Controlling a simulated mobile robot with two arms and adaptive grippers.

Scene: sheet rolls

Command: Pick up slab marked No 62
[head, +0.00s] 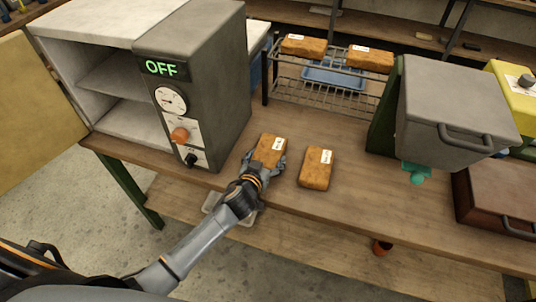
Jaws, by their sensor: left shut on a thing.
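My left gripper (264,166) is shut on an orange-brown slab (269,149) with a white label, at the front of the wooden bench (350,205). The label is too small to read. I cannot tell whether this slab touches the bench. A similar labelled slab (316,168) lies on the bench just to the right, apart from the gripper. Two more labelled slabs, a left one (303,46) and a right one (370,59), lie on the wire rack (325,92) at the back. No number is legible on any slab. My right gripper is not in view.
A grey cabinet with an OFF display (162,68) and an open door (38,110) stands at the left. A grey box with a handle (455,110) and a brown box (498,198) stand at the right. A blue tray (333,75) sits by the rack.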

